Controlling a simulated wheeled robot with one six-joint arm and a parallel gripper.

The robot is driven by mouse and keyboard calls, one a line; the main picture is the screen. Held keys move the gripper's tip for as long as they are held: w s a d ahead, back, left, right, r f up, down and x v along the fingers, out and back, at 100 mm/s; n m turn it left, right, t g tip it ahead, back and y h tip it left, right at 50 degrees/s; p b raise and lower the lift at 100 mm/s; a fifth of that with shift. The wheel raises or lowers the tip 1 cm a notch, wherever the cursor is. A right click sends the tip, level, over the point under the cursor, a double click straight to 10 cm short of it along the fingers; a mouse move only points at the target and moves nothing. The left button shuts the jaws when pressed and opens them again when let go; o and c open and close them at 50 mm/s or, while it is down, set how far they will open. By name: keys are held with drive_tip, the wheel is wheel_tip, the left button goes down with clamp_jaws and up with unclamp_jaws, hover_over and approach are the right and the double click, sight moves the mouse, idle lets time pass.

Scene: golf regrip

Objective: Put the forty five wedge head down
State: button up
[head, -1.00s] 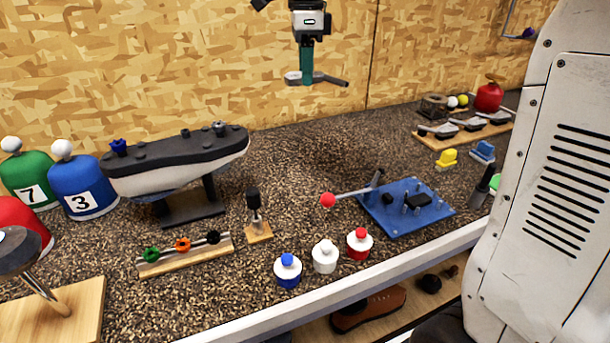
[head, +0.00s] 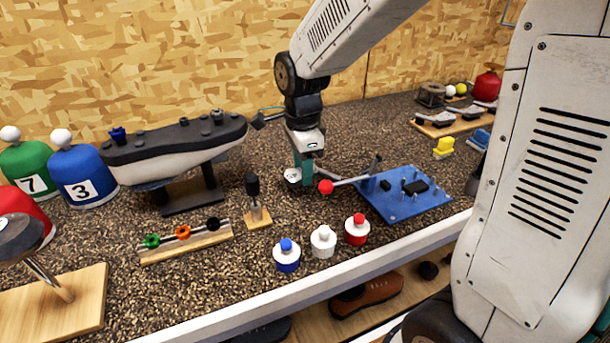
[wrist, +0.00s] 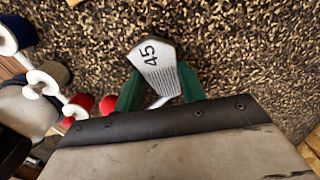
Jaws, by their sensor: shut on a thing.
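The forty five wedge head (wrist: 157,68) is a silver club head marked "45", seen large in the wrist view between the two green fingers. My gripper (wrist: 160,92) is shut on it. In the head view my gripper (head: 304,168) hangs low over the speckled counter, behind the red-knobbed lever. The wedge head shows there as a small pale shape (head: 293,175) at the fingers. I cannot tell whether it touches the counter.
The blue clamp plate (head: 408,196) with its red-knobbed lever (head: 326,187) is close at the right. A dark-handled tool on a wooden block (head: 256,215) and the boat-shaped stand (head: 175,152) are left.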

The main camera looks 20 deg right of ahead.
drive_tip(key=shift+f, duration=1.55)
drive_tip(key=o, duration=1)
drive_tip(key=shift+f, duration=0.15)
wheel_tip(320, 180, up, 12)
drive_tip(key=shift+f, duration=0.15)
drive_tip(key=s+d+n, duration=0.1)
drive_tip(key=s+n, duration=0.5)
drive_tip(key=s, duration=0.1)
drive_tip(key=s+d+r+n, duration=0.1)
drive_tip(key=s+d+n, duration=0.1)
drive_tip(key=s+n, duration=0.4)
drive_tip(key=s+d+r+n+t, duration=0.1)
drive_tip(key=s+n, duration=0.5)
drive_tip(key=s, duration=0.4)
drive_tip(key=shift+s+d+n, duration=0.1)
drive_tip(key=shift+d+n, duration=0.1)
drive_tip(key=shift+n, duration=0.2)
